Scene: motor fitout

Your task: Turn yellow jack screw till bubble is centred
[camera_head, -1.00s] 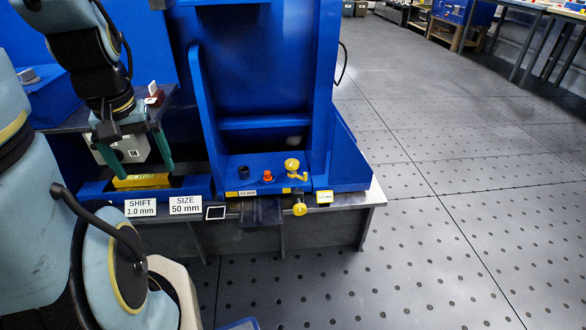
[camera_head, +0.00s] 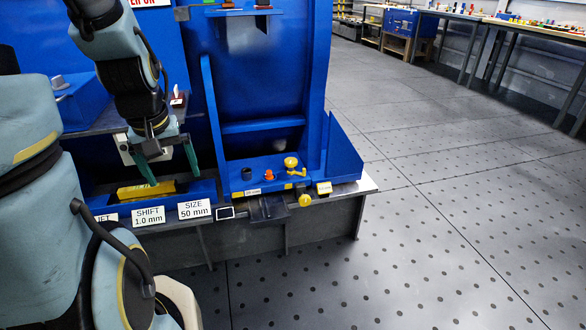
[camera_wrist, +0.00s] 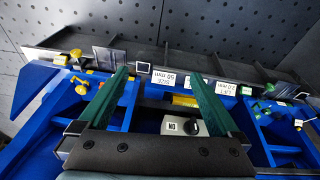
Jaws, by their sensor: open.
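A yellow knob (camera_head: 305,200) sticks out from the front edge of the blue machine's bench. A yellow crank-like part (camera_head: 291,163) stands just behind it on the blue ledge. I cannot tell which one is the jack screw. The yellow knob also shows at the upper left of the wrist view (camera_wrist: 75,53). My gripper (camera_head: 173,178) has two green fingers spread apart and empty, over the bay to the left of both yellow parts. The wrist view shows the same open fingers (camera_wrist: 157,75). No bubble can be made out.
A yellow block (camera_head: 146,190) lies in the blue bay below my gripper. Sign plates (camera_head: 194,209) and a small white-framed dark plate (camera_head: 225,212) line the front edge. An orange-red knob (camera_head: 269,174) and a black knob (camera_head: 246,173) stand left of the crank. Floor at right is clear.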

